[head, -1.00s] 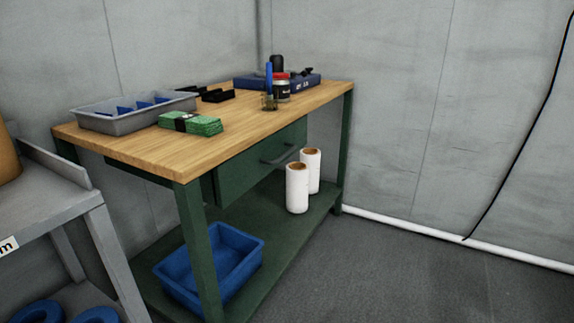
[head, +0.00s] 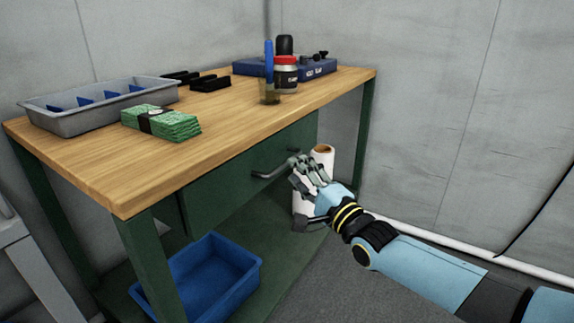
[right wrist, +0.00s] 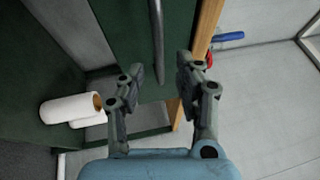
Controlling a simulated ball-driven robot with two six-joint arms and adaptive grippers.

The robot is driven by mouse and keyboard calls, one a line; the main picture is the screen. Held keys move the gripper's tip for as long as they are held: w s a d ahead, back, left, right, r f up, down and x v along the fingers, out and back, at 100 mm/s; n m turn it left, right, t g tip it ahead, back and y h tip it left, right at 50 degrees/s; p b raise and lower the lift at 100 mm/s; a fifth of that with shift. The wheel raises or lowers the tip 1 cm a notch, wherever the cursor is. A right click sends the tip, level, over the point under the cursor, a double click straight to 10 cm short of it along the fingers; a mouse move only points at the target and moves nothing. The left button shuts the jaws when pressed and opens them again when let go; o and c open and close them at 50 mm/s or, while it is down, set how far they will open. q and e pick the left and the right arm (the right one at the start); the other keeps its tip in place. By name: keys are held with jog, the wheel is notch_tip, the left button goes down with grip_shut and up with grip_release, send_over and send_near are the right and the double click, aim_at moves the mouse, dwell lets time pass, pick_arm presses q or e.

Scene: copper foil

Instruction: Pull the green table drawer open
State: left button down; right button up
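The green table drawer (head: 225,187) sits under the wooden tabletop and looks shut. Its grey bar handle (head: 266,173) is on the drawer front. My right gripper (head: 299,193) is just in front of the drawer, by the right end of the handle. In the right wrist view the right gripper (right wrist: 160,75) has its two fingers apart, with nothing held. There the handle (right wrist: 157,38) runs up the picture between the lines of the fingers, ahead of the fingertips. It looks close, but no contact is visible. My left gripper is out of view.
The tabletop (head: 215,125) carries a grey divided tray (head: 60,122), green bundles (head: 170,122), a red-lidded jar (head: 286,75) and a blue case (head: 318,68). White rolls (head: 323,155) stand on the lower shelf behind my gripper, beside a blue bin (head: 215,285). Floor at right is clear.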

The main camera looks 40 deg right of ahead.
jog(key=w, duration=0.4)
jog(key=shift+w+d+r+b, duration=0.1)
jog(key=shift+w+r+b, duration=0.25)
jog(key=shift+w, duration=0.05)
jog(key=shift+c, duration=0.2)
grip_shut()
